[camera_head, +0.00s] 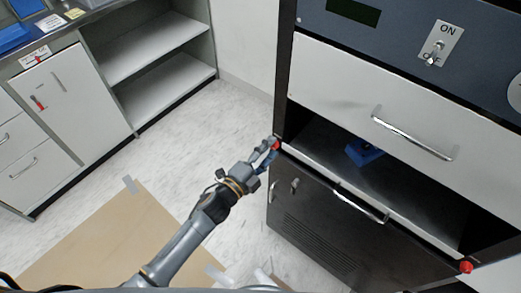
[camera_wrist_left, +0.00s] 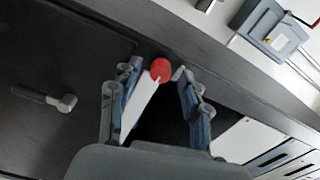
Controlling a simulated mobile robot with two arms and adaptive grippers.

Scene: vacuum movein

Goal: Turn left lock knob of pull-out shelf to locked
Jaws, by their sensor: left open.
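The left lock knob (camera_head: 276,145) is a small red knob at the left front corner of the pull-out shelf (camera_head: 375,198). In the left wrist view the red knob (camera_wrist_left: 161,69) has a white pointed lever. My left gripper (camera_head: 268,152) is at this knob. In the wrist view its open fingers (camera_wrist_left: 160,98) stand on both sides of the lever, and I cannot tell whether they touch it. The right lock knob (camera_head: 466,267) is red and sits at the shelf's right front corner. My right gripper is not in view.
A white drawer with a metal handle (camera_head: 410,135) is above the shelf opening, where a blue object (camera_head: 363,152) lies. A dark cabinet door (camera_head: 330,235) is below. An ON/OFF switch (camera_head: 436,50) is on the panel above. White cabinets (camera_head: 65,105) stand at left.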

